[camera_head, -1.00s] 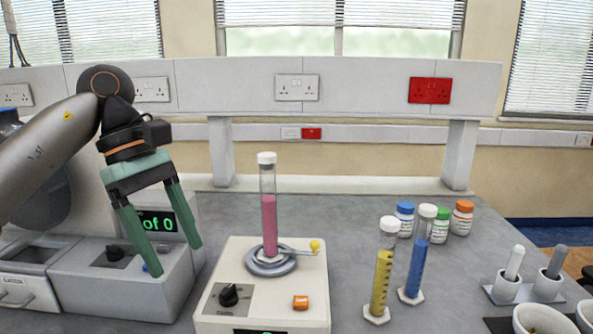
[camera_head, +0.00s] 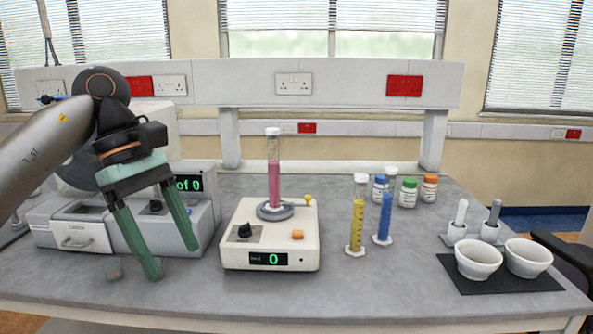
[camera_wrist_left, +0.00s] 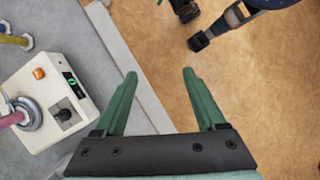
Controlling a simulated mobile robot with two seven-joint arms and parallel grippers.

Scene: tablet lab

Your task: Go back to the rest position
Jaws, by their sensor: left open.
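My left gripper (camera_head: 175,262) has green fingers spread apart with nothing between them. In the head view it hangs at the left, in front of a grey machine with a green display (camera_head: 188,184). In the left wrist view the open left gripper (camera_wrist_left: 160,75) points over the bench's front edge and the brown floor (camera_wrist_left: 240,70). My right gripper is in neither view.
A white device (camera_head: 270,240) reading 0 bears a pink-filled cylinder (camera_head: 274,180). Yellow (camera_head: 357,215) and blue (camera_head: 384,218) cylinders stand to its right. Lidded bottles (camera_head: 408,193) stand behind; two white bowls (camera_head: 478,260) sit on a black mat (camera_head: 505,287). The bench's front strip is clear.

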